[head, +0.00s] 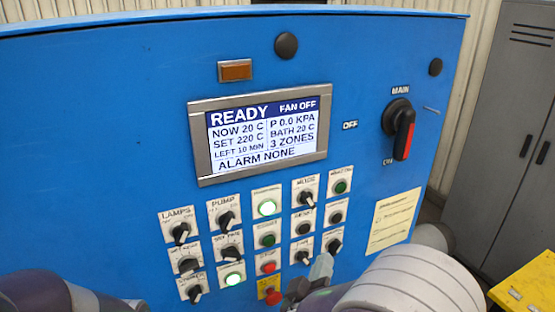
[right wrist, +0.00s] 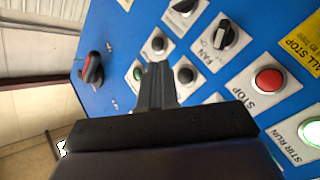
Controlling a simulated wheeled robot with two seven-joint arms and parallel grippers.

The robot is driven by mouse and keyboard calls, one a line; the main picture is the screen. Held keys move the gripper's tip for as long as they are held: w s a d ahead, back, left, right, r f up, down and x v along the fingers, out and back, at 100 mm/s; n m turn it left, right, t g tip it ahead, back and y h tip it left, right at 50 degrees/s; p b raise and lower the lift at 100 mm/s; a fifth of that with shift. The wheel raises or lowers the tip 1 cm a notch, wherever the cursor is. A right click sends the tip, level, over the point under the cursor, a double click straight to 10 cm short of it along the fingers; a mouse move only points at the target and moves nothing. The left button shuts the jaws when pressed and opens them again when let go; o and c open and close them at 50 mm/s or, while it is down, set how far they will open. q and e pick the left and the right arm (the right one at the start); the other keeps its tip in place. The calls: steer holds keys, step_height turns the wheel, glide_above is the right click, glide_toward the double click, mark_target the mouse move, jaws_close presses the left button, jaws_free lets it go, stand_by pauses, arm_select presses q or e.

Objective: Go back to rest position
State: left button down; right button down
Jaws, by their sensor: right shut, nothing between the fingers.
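My right gripper (head: 323,265) is shut and empty in front of the lower right of the blue control panel (head: 110,120). In the right wrist view its closed fingers (right wrist: 158,75) point at the panel among dark knobs and buttons. I cannot tell whether the tips touch the panel. My right arm fills the lower right of the head view. Part of my left arm shows at the lower left, but its gripper is out of view.
The display (head: 262,137) reads READY, FAN OFF. The main switch (head: 399,130) has a black and red handle. A red stop button (right wrist: 269,80) lies right of the fingers. A grey cabinet (head: 500,130) and a yellow surface (head: 530,285) stand at the right.

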steer(key=s+a+f+g+y+b, duration=0.1)
steer(key=s+a+f+g+y, duration=0.1)
steer(key=a+f+g+y, duration=0.45)
steer(key=s+a+f+g+y+b, duration=0.1)
steer(key=s+a+f+y, duration=0.15)
steer(key=f, duration=0.65)
steer(key=s+d+f+m+g+b, duration=0.2)
steer(key=s+d+f+g+b, duration=0.1)
steer(key=d, duration=0.4)
steer(key=s+d+f+m+g+h+b, duration=0.1)
steer(key=s+d+f+g+b, duration=0.3)
steer(key=d, duration=0.4)
steer(key=shift+s+d+f+m, duration=0.15)
steer(key=shift+f+m, duration=0.05)
steer(key=shift+m, duration=0.2)
steer(key=shift+d+g, duration=0.1)
steer(key=shift+g, duration=0.15)
